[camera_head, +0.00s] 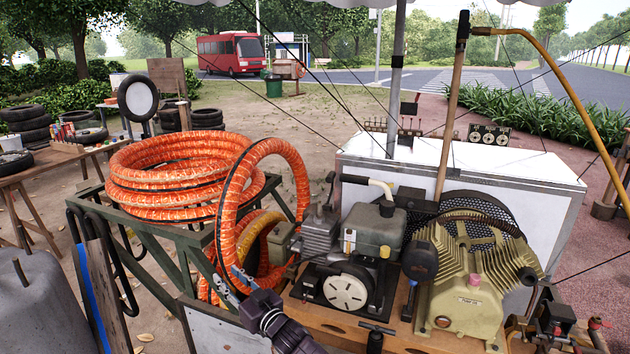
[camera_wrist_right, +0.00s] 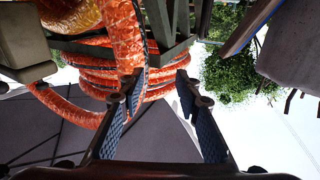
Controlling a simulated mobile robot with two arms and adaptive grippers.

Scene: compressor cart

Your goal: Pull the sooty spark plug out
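The small engine (camera_head: 372,232) with a white round starter cover (camera_head: 345,292) stands on the wooden cart deck. I cannot make out the sooty spark plug in either view. My right gripper (camera_head: 236,280) is just left of the engine, in front of the orange hose coils (camera_head: 185,165). In the right wrist view the right gripper's two fingers (camera_wrist_right: 158,88) are spread apart with nothing between them. The orange hose (camera_wrist_right: 125,40) lies behind the fingertips there. My left gripper is in neither view.
A ribbed compressor pump (camera_head: 470,280) stands right of the engine. A white box (camera_head: 540,180) is behind it. A green metal frame (camera_head: 165,235) carries the hoses. A grey rounded object (camera_head: 30,310) is at lower left.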

